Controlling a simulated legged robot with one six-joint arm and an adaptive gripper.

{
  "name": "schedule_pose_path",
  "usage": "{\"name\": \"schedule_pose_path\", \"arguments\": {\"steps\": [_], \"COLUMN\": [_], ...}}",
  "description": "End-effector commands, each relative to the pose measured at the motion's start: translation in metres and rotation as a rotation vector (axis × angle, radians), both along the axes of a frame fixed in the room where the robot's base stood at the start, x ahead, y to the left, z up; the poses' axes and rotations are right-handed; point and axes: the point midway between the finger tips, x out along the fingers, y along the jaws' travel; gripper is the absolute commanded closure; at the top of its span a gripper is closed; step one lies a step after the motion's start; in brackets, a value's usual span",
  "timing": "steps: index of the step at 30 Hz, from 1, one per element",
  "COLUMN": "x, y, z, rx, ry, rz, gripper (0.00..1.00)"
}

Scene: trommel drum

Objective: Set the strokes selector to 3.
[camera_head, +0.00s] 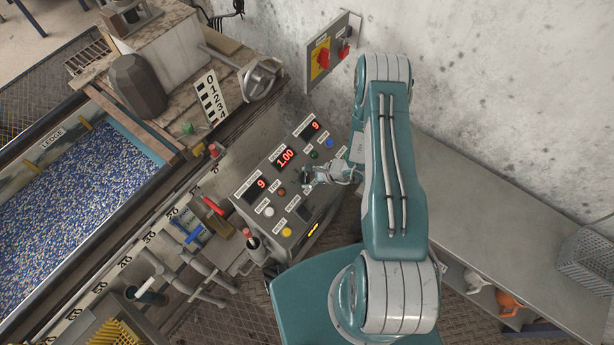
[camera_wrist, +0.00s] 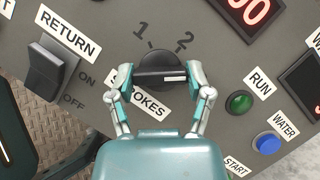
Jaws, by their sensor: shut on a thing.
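The strokes selector (camera_wrist: 156,60) is a dark round knob with a raised bar, on the grey control panel in the wrist view. Its bar lies nearly level, and a white pointer mark sits at its right end. The digit 1 stands at its upper left and the digit 2 at its upper right; the pointer is turned clockwise past 2. No digit 3 is visible; my right finger covers that side. The STROKES label (camera_wrist: 142,108) is partly covered. My gripper (camera_wrist: 162,79) has a finger at each end of the bar and is shut on it.
Close by are the RETURN switch (camera_wrist: 47,68), green RUN button (camera_wrist: 239,102) and blue WATER button (camera_wrist: 268,143). In the head view, the control panel (camera_head: 262,228) shows red displays reading 9, 1.00 and 9.

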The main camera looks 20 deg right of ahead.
Motion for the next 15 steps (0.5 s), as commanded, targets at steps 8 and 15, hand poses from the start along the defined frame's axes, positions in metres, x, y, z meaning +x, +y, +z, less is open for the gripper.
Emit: {"name": "schedule_pose_path", "arguments": {"steps": [8, 15], "x": [-0.0023, -0.0015], "y": [0.0010, 0.0009], "z": [-0.0006, 0.0000], "rx": [0.058, 0.080], "ry": [0.046, 0.060], "rz": [-0.132, -0.183], "gripper": [0.82, 0.82]}}
